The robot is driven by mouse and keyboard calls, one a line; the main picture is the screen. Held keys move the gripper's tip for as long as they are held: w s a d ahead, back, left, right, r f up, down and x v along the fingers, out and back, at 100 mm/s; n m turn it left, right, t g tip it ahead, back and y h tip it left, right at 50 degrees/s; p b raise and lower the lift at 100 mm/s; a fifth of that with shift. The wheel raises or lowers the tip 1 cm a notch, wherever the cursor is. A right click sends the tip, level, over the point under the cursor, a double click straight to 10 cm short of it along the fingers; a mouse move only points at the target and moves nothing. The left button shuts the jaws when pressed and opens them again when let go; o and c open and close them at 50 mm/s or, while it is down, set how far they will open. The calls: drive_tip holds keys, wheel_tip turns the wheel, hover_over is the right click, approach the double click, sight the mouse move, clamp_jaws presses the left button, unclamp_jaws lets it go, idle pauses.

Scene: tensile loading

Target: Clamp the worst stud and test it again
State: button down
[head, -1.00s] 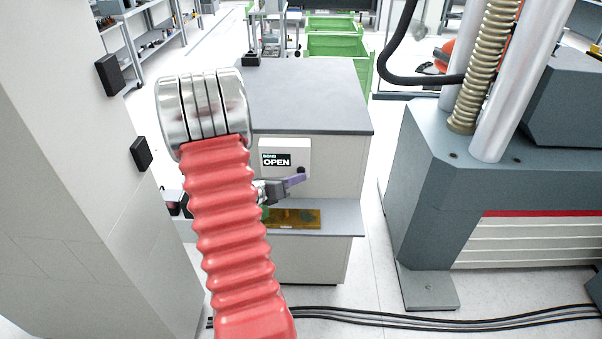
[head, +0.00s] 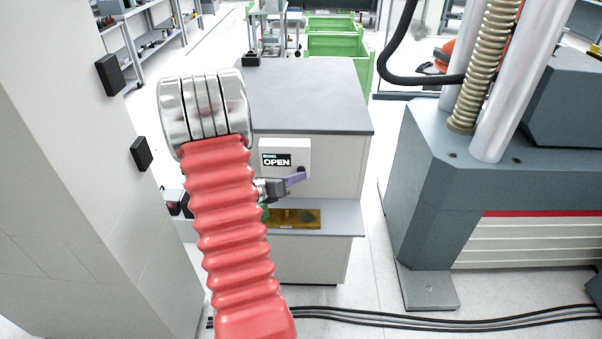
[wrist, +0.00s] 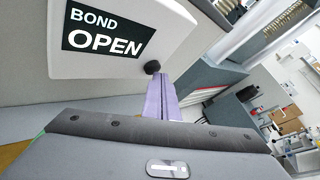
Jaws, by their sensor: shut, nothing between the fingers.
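My gripper (head: 296,179) is at the front of the grey-topped cabinet, just below the "BOND OPEN" sign on a white box (head: 301,148). Its purple fingers are shut and empty. In the wrist view the purple fingers (wrist: 161,97) end close to a round black knob (wrist: 152,67) at the lower edge of the white box (wrist: 165,25). I cannot tell whether they touch it. A brass-coloured plate (head: 312,219) lies on the shelf below, partly hidden by my arm. I make out no stud clearly. The testing machine (head: 425,150) stands at the right.
A shelf (head: 345,218) juts out under the box. A pale wall-like cabinet (head: 70,170) is close on the left. Black cables (head: 400,320) cross the floor. Green crates (head: 340,50) stand behind.

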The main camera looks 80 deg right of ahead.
drive_tip(key=shift+d, duration=0.2)
idle(0.4)
drive_tip(key=shift+a, duration=0.15)
drive_tip(key=shift+s+a, duration=0.15)
drive_tip(key=shift+a, duration=0.6)
drive_tip(key=shift+s+a, duration=0.2)
drive_tip(key=shift+a, duration=0.6)
drive_tip(key=shift+s+a, duration=0.15)
drive_tip(key=shift+a, duration=0.7)
drive_tip(key=shift+s+a, duration=0.2)
drive_tip(key=shift+a, duration=0.6)
